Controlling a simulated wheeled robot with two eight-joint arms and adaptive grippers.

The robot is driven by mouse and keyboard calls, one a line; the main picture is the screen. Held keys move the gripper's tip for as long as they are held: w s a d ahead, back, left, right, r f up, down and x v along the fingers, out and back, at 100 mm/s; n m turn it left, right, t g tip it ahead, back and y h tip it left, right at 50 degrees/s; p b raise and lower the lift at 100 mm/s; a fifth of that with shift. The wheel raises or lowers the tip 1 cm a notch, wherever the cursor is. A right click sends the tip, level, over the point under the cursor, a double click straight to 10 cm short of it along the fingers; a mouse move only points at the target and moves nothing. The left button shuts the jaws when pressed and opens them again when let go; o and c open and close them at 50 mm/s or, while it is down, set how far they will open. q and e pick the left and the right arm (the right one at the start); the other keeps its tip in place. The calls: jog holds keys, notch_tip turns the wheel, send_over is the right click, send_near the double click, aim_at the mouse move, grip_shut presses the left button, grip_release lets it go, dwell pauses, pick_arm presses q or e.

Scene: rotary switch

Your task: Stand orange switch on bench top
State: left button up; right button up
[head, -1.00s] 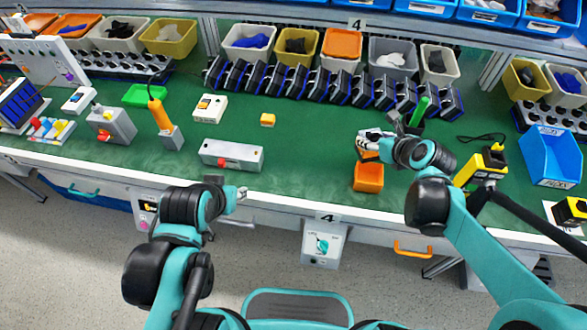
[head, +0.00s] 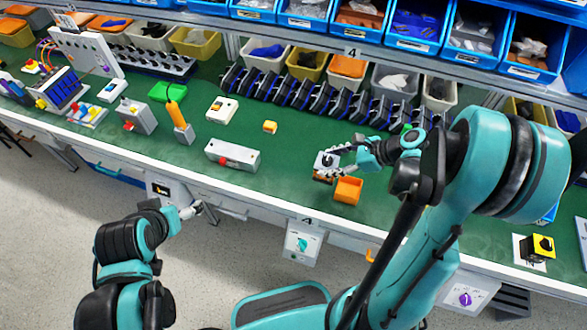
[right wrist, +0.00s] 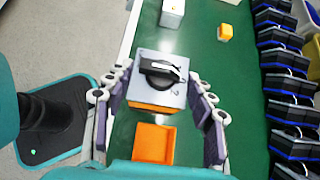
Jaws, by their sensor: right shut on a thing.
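The orange switch (head: 323,178), an orange box with a light grey face and a black rotary knob, is on the right half of the bench, left of and behind an open orange box (head: 348,191). My right gripper (head: 328,162) is shut on it. In the right wrist view the switch (right wrist: 150,106) sits between the two fingers of my right gripper (right wrist: 158,92), its grey face and knob towards the camera. I cannot tell whether its underside touches the bench top (head: 290,170). My left gripper (head: 190,210) is in front of the bench edge, apart from everything; its finger opening is unclear.
The open orange box also shows in the right wrist view (right wrist: 154,143), close to the switch. A small yellow-orange block (head: 270,127) and a long grey switch box (head: 232,155) stand to the left. A row of black-blue devices (head: 310,97) lines the back. Green bench between is clear.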

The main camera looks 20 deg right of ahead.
jog(key=shift+w+d+f+b+x, duration=0.25)
jog(key=shift+b+x, duration=0.65)
jog(key=shift+x, duration=1.65)
jog(key=shift+w+d+f+b+x, duration=0.15)
jog(key=shift+d+b+x, duration=0.55)
jog(key=shift+x, duration=1.9)
jog(key=shift+w+f+b+x, duration=0.1)
jog(key=shift+w+b+x, duration=0.2)
jog(key=shift+b+x, duration=1.55)
jog(key=shift+w+a+f+p, duration=0.3)
jog(key=shift+a+f+p, duration=0.15)
jog(key=shift+p, duration=0.2)
jog(key=shift+f, duration=0.15)
jog(key=o, duration=1.2)
jog(key=shift+c, duration=0.2)
